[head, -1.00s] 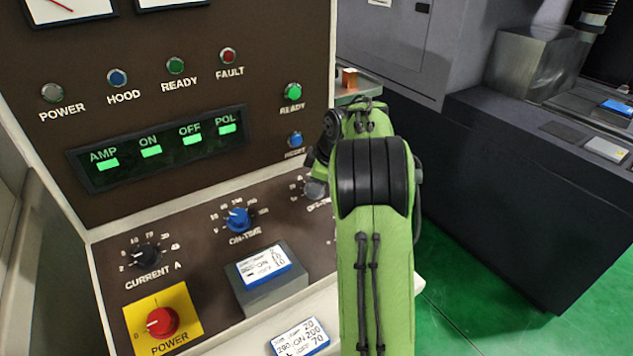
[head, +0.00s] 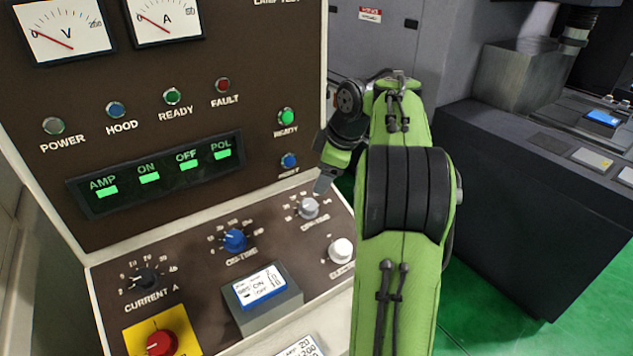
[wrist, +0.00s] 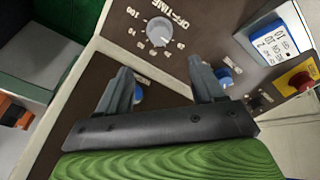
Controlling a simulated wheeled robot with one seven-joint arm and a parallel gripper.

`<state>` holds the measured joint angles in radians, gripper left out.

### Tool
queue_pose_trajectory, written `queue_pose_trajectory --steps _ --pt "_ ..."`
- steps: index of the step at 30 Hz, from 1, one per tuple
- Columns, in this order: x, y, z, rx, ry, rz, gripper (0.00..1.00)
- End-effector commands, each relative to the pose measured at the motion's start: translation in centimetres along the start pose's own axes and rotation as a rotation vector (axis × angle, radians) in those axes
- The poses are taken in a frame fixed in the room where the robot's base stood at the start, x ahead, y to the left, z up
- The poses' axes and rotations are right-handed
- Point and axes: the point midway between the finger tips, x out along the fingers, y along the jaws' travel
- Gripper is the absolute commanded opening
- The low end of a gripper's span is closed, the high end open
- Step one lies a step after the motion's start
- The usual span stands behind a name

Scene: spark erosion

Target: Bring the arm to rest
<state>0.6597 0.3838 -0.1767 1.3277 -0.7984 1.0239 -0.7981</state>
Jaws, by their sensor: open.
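My gripper (head: 323,184) is open and empty in front of the control panel, just above the grey off-time knob (head: 308,207) in the head view. In the wrist view my gripper's two fingers (wrist: 163,74) stand apart with nothing between them. The off-time knob (wrist: 160,32) shows beyond them, apart from the fingers. My green arm (head: 395,270) reaches up from the bottom of the head view and bends left at its top. It hides part of the panel's right edge.
The panel carries a blue on-time knob (head: 235,240), a white knob (head: 341,250), a black current knob (head: 147,279) and a red power knob (head: 161,343). A card block (head: 262,297) juts from its lower slope. A dark machine (head: 530,190) stands right, beyond green floor.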

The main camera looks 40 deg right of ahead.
Motion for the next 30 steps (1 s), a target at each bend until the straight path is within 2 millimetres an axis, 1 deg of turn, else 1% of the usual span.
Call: queue_pose_trajectory --steps 1,3,5,21,23,25,26,27,29,30 --pt "-1.4 0.2 -0.1 0.001 0.001 0.002 0.68" --pt "-2.2 0.1 -0.1 0.002 0.000 0.000 0.68" --pt "-2.6 0.1 0.0 0.002 0.000 0.000 0.68" --pt "-2.5 0.0 0.0 0.000 0.001 -0.001 0.68" --pt "-2.8 -0.3 -0.4 0.007 0.004 0.001 0.68" --pt "-3.6 -1.9 -2.1 0.042 0.016 0.005 0.68" --pt "-4.2 -3.1 -3.2 0.070 0.025 0.006 0.68" --pt "-5.1 -5.3 -4.7 0.117 0.037 0.009 0.68" --pt "-6.5 -9.2 -6.6 0.206 0.055 0.010 0.68" --pt "-7.2 -12.1 -7.4 0.267 0.064 0.009 0.68"
